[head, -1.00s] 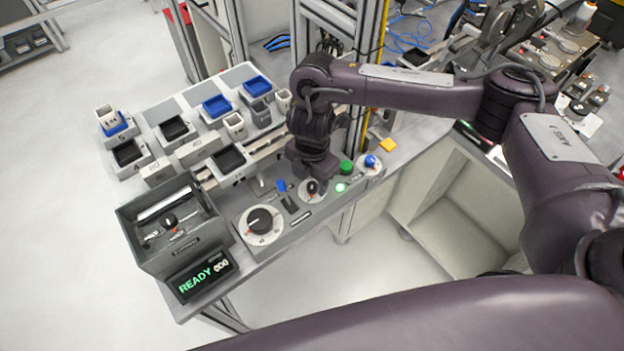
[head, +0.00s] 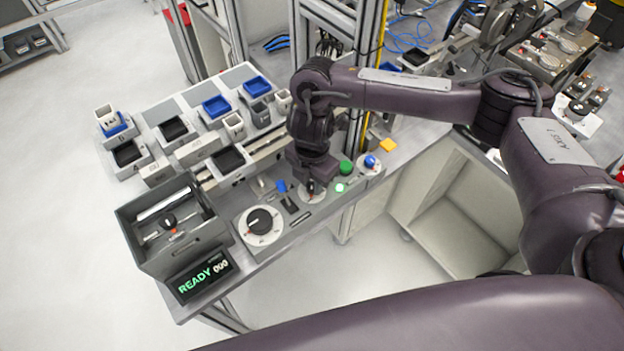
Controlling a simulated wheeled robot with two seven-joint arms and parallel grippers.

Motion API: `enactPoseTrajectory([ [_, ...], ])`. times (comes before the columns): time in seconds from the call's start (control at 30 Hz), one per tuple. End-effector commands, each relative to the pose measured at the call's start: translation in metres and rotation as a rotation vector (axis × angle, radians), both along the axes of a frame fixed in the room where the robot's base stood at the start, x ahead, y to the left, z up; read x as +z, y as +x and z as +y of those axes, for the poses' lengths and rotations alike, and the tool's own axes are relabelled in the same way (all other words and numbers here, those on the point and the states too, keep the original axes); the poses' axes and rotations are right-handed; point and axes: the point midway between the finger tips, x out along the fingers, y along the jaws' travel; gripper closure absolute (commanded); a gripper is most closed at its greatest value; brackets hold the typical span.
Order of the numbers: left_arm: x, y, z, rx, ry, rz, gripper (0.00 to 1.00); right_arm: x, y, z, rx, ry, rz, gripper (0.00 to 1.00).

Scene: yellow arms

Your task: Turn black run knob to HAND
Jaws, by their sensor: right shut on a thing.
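A small black knob (head: 311,188) stands on a round pale dial (head: 312,197) on the grey control panel. My right gripper (head: 310,184) reaches down onto this knob from above and is shut on it. The gripper and wrist hide much of the knob and the back of its dial, so its pointing and the label HAND cannot be read. A larger black knob (head: 260,220) sits on a white dial closer to the front left of the panel. My left gripper is not in view.
A green button (head: 346,167), a blue knob (head: 370,161) and a blue-topped lever (head: 284,189) sit close around the gripper. A grey open box (head: 185,244) and a READY display (head: 200,276) stand at left. Several trays and cups stand behind.

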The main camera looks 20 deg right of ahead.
Motion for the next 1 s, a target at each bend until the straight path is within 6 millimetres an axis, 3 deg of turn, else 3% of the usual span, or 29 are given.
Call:
enactPoseTrajectory([
  [0.27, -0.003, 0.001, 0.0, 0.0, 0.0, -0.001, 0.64, 0.0, 0.0, 0.001, 0.15, 0.0, 0.0, 1.0],
  [1.0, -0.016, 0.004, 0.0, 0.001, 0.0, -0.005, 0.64, -0.001, 0.0, 0.0, 0.843, -0.001, -0.001, 1.0],
])
